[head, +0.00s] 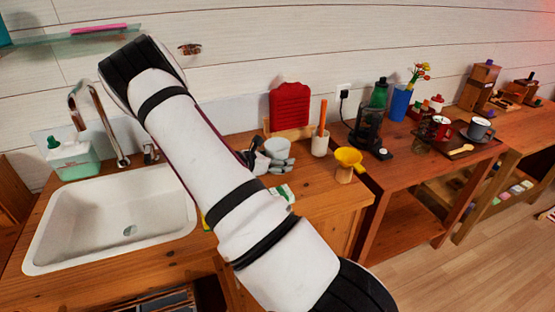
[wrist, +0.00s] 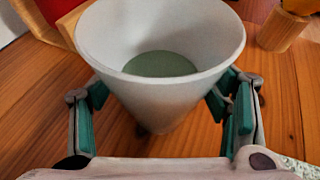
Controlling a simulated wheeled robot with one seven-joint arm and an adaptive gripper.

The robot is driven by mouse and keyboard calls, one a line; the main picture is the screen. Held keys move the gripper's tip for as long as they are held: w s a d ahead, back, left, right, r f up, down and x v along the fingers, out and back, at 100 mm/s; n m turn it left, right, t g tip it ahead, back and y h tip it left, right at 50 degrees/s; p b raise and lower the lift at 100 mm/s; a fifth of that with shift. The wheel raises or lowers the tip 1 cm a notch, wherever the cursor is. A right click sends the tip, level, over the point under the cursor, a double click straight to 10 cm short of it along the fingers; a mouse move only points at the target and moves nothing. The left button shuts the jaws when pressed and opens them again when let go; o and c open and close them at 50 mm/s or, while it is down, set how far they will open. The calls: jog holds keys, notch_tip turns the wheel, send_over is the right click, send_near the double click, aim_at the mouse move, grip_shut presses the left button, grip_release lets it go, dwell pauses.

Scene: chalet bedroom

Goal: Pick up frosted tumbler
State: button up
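The frosted tumbler (wrist: 160,92) is a pale grey, tapered cup with a wide open mouth and a greenish bottom inside. It fills the middle of the wrist view, upright. My gripper (wrist: 162,104) has one green-padded finger on each side of it, and both pads appear to touch its wall below the rim. Its base is largely hidden, so I cannot tell whether it rests on the wood.
A red board (head: 290,105) in a wooden stand is behind the tumbler. The sink (head: 115,215) is left of my arm. Some counter (head: 325,185) in front is clear.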

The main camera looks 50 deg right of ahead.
jog(key=c, duration=0.9)
jog(key=shift+r, duration=0.15)
